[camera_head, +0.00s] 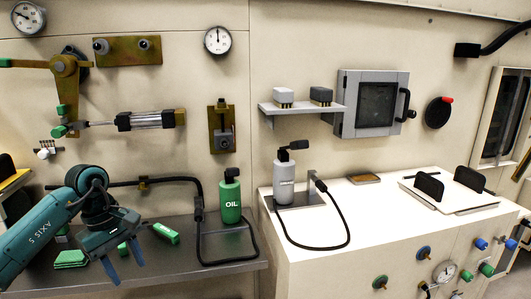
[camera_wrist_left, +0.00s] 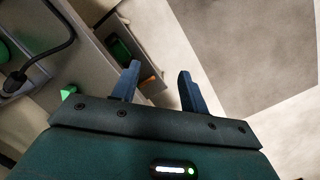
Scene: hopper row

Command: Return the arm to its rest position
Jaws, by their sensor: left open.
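My left gripper (camera_head: 123,268) hangs at the front of the dark metal bench on the left in the head view. Its two blue fingers are apart with nothing between them. In the left wrist view the same gripper (camera_wrist_left: 158,85) shows its fingers spread over the floor and the bench's edge. My left arm (camera_head: 45,235) comes in from the lower left and is bent at the wrist. My right gripper is in neither view.
The dark bench (camera_head: 222,252) holds a green OIL bottle (camera_head: 230,200), a green block (camera_head: 165,233) and a green stack (camera_head: 70,259). A white cabinet (camera_head: 380,225) stands right, carrying a grey bottle (camera_head: 285,180). A shelf (camera_head: 303,108) juts from the wall.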

